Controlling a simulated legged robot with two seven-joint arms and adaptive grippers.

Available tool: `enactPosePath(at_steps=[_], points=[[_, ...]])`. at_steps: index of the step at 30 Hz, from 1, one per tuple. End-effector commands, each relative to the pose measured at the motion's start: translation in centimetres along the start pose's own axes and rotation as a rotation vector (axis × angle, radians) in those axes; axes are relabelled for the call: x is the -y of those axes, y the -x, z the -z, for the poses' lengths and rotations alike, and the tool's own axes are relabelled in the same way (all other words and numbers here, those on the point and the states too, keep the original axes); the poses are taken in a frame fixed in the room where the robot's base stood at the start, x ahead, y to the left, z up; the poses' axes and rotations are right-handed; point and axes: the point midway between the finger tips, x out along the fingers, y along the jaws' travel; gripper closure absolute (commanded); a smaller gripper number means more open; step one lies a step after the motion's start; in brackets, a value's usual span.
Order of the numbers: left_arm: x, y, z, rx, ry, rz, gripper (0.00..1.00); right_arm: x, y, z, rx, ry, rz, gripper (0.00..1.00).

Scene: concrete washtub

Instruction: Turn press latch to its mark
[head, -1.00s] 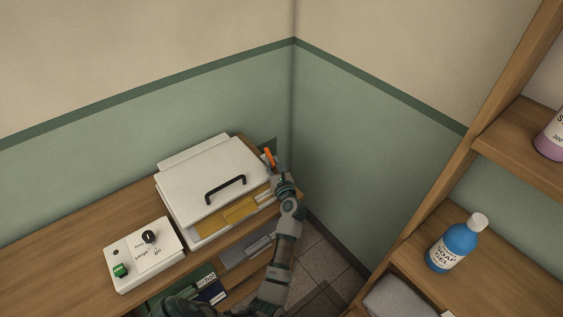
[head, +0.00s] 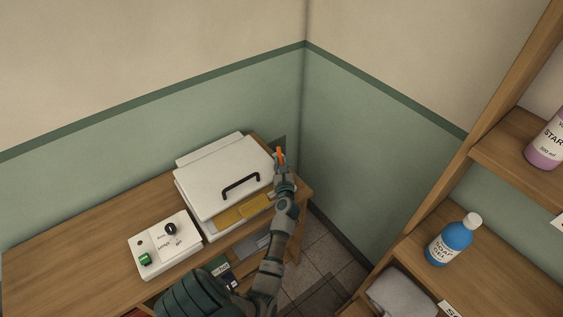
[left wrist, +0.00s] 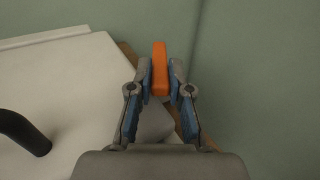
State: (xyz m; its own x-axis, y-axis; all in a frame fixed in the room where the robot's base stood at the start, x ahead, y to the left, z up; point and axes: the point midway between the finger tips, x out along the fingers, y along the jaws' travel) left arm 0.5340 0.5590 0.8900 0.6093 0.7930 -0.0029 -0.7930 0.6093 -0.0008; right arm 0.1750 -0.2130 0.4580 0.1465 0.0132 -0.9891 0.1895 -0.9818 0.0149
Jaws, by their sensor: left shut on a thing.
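The press latch is an orange lever (head: 281,156) at the right end of the white press (head: 215,175), which stands on the wooden table. My left gripper (head: 283,170) is at the latch. In the left wrist view the orange lever (left wrist: 160,62) stands upright between the two blue-padded fingers (left wrist: 160,85), which are shut on its lower part. The latch's pivot is hidden behind the fingers. No mark for the latch can be made out. The press lid with its black handle (head: 241,185) is down over yellow cloth (head: 240,210). My right gripper is not in view.
A white control box (head: 165,245) with a black knob and green switch sits left of the press. Green walls meet close behind the latch. A wooden shelf (head: 490,220) at right holds a blue soap bottle (head: 452,243), grey towel and pink bottle.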

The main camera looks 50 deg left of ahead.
Motion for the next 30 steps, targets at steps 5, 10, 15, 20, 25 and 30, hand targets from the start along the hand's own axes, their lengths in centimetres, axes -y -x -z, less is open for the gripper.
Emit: enactPosePath(at_steps=[5, 10, 15, 20, 25, 30], points=[[0.0, 0.2, 0.5, -0.008, -0.002, 0.004, 1.0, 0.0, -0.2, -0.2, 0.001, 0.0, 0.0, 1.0], [0.0, 0.1, 0.5, -0.009, -0.002, 0.004, 1.0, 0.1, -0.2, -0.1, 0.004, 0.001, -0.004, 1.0], [0.0, 0.1, 0.5, -0.008, -0.002, 0.003, 0.57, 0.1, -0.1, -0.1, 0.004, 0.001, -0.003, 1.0], [-0.1, -0.1, 0.4, -0.006, -0.001, 0.002, 0.56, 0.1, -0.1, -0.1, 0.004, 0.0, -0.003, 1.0], [-0.2, -0.1, 0.4, -0.006, 0.0, 0.002, 0.56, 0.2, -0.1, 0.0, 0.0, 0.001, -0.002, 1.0], [-0.2, 2.0, 0.4, -0.006, 0.001, 0.002, 0.56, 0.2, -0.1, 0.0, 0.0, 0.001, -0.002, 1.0]])
